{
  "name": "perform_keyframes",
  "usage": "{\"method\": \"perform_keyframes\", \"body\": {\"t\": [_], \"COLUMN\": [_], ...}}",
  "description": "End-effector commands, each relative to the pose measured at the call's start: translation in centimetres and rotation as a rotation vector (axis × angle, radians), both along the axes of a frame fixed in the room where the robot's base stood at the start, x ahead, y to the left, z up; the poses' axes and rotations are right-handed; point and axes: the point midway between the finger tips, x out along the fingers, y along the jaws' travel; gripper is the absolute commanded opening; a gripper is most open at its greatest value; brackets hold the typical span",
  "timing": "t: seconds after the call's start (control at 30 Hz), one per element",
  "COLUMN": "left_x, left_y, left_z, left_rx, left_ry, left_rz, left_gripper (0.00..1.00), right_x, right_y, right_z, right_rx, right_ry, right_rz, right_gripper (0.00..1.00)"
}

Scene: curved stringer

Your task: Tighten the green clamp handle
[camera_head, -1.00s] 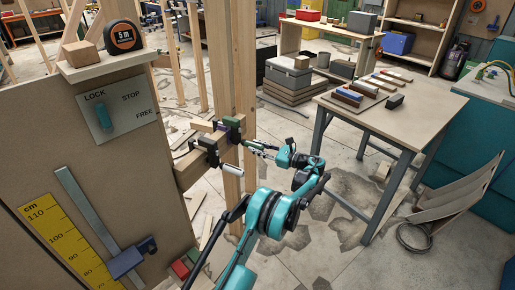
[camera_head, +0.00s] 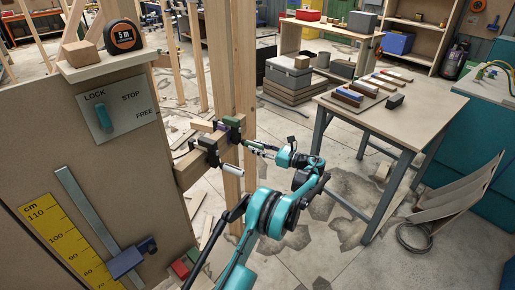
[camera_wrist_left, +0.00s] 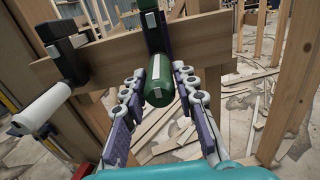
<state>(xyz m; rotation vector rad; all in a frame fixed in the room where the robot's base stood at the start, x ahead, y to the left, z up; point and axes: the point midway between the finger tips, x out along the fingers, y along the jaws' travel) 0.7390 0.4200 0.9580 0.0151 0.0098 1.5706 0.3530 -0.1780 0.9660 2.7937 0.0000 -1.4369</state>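The green clamp (camera_head: 232,122) sits on the horizontal wooden beam at the upright post in the head view. Its green handle (camera_wrist_left: 160,80) points toward me in the left wrist view, with a pale stripe along it. My left gripper (camera_head: 246,145) is at this handle. In the left wrist view its two fingers (camera_wrist_left: 158,90) stand apart, one on each side of the handle, with narrow gaps seeming to remain. The finger pads are purple. The far end of the handle runs into the clamp body. My right gripper is not in view.
A black clamp with a white handle (camera_head: 229,169) sits left of the green one on the beam (camera_head: 190,172); its handle also shows in the left wrist view (camera_wrist_left: 40,108). A panel with a lever (camera_head: 104,117) stands at left. A workbench (camera_head: 400,112) stands at right.

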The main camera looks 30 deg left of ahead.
Motion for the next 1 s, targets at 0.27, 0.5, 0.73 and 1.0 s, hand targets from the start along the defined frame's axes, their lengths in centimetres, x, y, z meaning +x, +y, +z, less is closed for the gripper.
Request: {"method": "perform_keyframes", "body": {"t": [0.27, 0.5, 0.73, 1.0], "left_x": [0.0, 0.1, 0.1, 0.1], "left_y": [0.0, -1.8, -6.8, -11.2], "left_z": [0.0, 0.0, -0.1, -0.1], "left_rx": [0.0, 0.0, 0.0, 0.0], "left_ry": [-0.001, -0.001, 0.0, 0.0], "left_rz": [0.0, -0.002, -0.004, -0.002], "left_gripper": [0.45, 0.45, 0.45, 0.45], "right_x": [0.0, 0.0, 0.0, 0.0], "right_y": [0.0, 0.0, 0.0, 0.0], "right_z": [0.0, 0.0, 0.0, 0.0], "right_rx": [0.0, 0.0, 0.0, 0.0], "right_ry": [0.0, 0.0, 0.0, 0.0], "right_rz": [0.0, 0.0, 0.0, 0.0], "right_gripper": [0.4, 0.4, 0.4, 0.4]}}
